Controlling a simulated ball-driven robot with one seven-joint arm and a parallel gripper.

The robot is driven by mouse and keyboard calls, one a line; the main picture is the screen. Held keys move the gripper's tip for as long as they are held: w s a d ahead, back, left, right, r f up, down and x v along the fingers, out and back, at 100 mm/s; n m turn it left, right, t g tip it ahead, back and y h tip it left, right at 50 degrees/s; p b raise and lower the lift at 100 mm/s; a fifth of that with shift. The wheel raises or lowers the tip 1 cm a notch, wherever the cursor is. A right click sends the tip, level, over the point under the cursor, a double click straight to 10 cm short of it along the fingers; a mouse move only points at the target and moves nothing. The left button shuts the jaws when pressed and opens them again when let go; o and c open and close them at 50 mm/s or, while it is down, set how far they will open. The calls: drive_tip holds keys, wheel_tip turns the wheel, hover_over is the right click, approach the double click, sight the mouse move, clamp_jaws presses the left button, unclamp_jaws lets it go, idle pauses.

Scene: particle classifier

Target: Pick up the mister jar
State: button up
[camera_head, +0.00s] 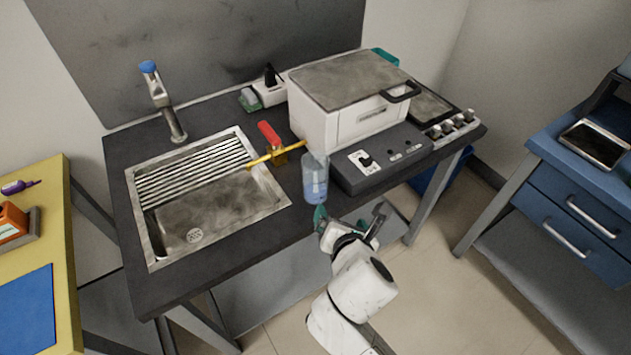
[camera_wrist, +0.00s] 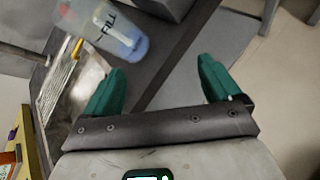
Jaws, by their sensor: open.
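The mister jar (camera_head: 314,180) is a clear jar with blue liquid in its lower part. It stands upright on the dark counter, between the sink and the grey control box.
A steel sink (camera_head: 278,196) is left of the jar. Blue drawers (camera_head: 560,218) are at far right.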

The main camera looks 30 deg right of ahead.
sight(315, 190)
drive_tip(key=w+n, duration=0.2)
drive_tip(key=w+a+r+n+t, duration=0.1)
drive_tip(key=w+n, duration=0.1)
drive_tip(key=w, duration=0.1)
drive_tip(key=w+n+t, duration=0.1)
drive_tip(key=w+n, duration=0.1)
drive_tip(key=shift+w+a+r, duration=0.15)
drive_tip(key=shift+w, duration=0.1)
drive_tip(key=shift+d+b+x, duration=0.15)
drive_tip(key=shift+b+x, duration=0.1)
drive_tip(key=shift+x, duration=1.25)
drive_tip(key=shift+d+b+x, duration=0.2)
drive_tip(key=shift+x, duration=1.3)
drive_tip(key=shift+s, duration=0.1)
drive_tip(key=c, duration=1.1)
drive_tip(key=shift+r, duration=0.25)
